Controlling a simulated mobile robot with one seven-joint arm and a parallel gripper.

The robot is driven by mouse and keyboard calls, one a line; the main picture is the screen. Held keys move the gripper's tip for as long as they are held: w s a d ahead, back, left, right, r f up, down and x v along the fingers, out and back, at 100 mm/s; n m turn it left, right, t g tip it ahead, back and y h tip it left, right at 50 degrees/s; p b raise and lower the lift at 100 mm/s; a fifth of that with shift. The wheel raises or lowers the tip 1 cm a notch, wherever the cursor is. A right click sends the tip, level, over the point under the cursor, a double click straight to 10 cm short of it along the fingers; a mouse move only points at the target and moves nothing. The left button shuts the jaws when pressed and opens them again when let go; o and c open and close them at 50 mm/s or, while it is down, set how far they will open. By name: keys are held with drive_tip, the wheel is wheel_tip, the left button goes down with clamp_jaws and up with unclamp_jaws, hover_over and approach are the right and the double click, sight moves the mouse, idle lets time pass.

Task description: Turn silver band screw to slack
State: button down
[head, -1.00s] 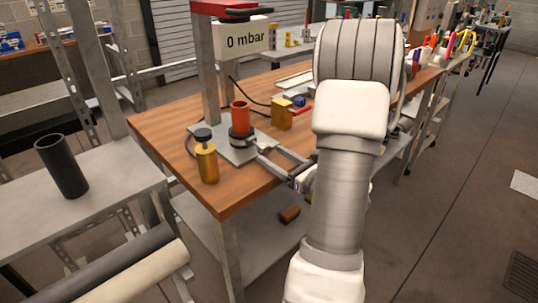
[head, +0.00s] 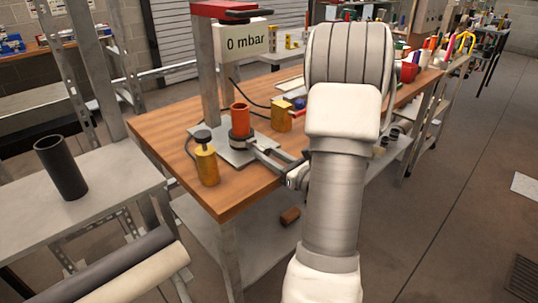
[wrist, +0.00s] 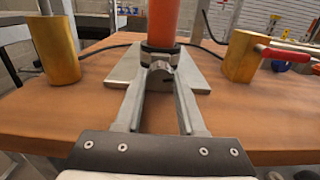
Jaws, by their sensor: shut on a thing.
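The silver band (wrist: 150,50) wraps the lower end of an upright orange-red tube (wrist: 163,20) on a grey plate. In the head view the tube (head: 240,118) stands near the workbench's front corner, with the dark-looking band (head: 240,141) at its foot. The band's screw (wrist: 160,68) faces my gripper (wrist: 161,74). My gripper's two fingers reach in level from the front and are shut on the screw, one finger on each side. In the head view my gripper (head: 256,147) meets the band from the right. The screw's far side is hidden.
A brass cylinder with a dark top (head: 206,164) stands left of the tube. A brass block with a red handle (head: 281,117) stands to the right. A press-like frame with a "0 mbar" sign (head: 246,40) rises behind. The wooden bench top (head: 170,125) is clear at left.

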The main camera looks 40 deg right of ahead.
drive_tip(key=shift+f+n+b, duration=0.15)
drive_tip(key=shift+n+b, duration=0.15)
drive_tip(key=shift+b, duration=0.45)
drive_tip(key=n+b, duration=0.4)
drive_tip(key=shift+f+b, duration=0.15)
drive_tip(key=shift+b, duration=0.25)
drive_tip(key=shift+n+b, duration=1.15)
drive_tip(key=shift+n, duration=0.05)
drive_tip(key=shift+r+n+b, duration=0.2)
drive_tip(key=shift+n+b, duration=0.2)
drive_tip(key=shift+n, duration=0.4)
drive_tip(key=c, duration=0.5)
unclamp_jaws()
